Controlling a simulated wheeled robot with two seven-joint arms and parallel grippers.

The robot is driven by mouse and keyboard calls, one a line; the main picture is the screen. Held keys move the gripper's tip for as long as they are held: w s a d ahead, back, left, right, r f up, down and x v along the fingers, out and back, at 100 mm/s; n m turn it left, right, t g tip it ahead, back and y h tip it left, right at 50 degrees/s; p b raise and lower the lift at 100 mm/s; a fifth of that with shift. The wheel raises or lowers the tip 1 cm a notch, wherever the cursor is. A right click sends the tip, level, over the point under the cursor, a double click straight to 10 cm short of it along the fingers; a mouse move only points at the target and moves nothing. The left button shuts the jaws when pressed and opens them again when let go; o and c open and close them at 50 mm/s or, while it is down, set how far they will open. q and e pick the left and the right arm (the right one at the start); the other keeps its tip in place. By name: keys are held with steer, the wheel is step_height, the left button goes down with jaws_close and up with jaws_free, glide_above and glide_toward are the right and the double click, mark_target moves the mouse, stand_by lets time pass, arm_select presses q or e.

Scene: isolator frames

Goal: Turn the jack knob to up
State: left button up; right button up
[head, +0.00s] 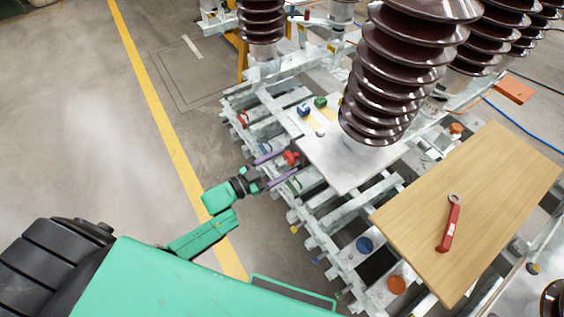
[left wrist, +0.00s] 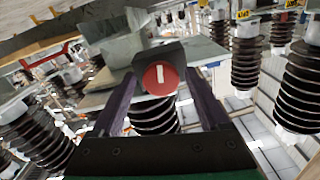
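The jack knob is a round red knob (head: 291,157) on the near-left edge of the pale metal plate. In the left wrist view the red knob (left wrist: 160,78) faces me on a dark block, with a white bar that looks nearly upright in that picture. My left gripper (head: 281,165) reaches in from the left with its two purple fingers apart. In the left wrist view the open left gripper (left wrist: 161,88) has a finger on each side of the knob, with gaps visible. I cannot tell how deep the knob sits between the tips. My right gripper is not in view.
A large brown ribbed insulator (head: 390,75) stands on the metal plate (head: 345,170). Blue and green knobs (head: 304,110) sit farther back. The floor left of the yellow line (head: 160,105) is clear.

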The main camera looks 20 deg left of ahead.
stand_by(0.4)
arm_select(q)
steer(key=b+v, duration=0.1)
steer(key=v, duration=1.3)
steer(key=shift+s, duration=0.2)
steer(key=shift+a, duration=0.15)
